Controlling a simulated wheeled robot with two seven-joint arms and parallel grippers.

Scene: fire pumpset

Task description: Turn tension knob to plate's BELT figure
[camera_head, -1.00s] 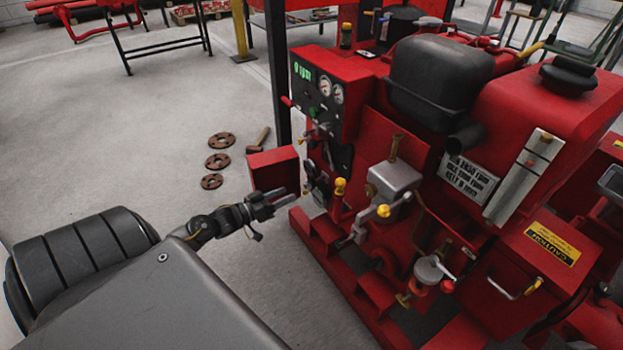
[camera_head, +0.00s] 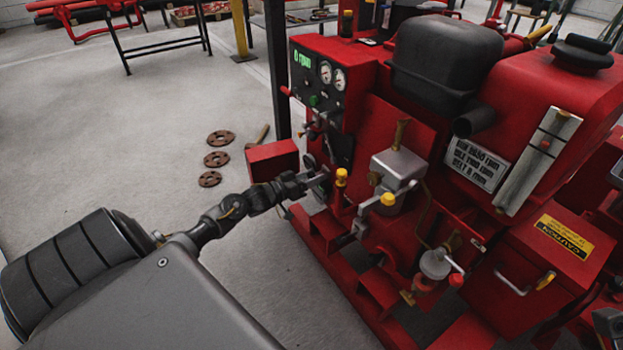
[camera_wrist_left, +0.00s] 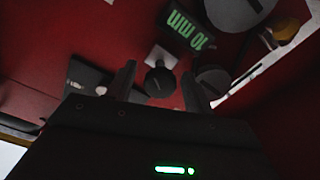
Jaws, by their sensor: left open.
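The metal plate (camera_head: 478,164) on the red pumpset carries several lines; its lowest appears to read BELT 8 mm. My left gripper (camera_head: 320,178) is at the pumpset's near left side, below the gauge panel. In the left wrist view its open fingers (camera_wrist_left: 159,86) stand either side of a dark round knob (camera_wrist_left: 160,82) on a red face. I cannot tell whether they touch it. A green display (camera_wrist_left: 187,29) beside the knob shows upside down and seems to read 10 mm. The knob is hidden in the head view.
The gauge panel (camera_head: 320,80) is above.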

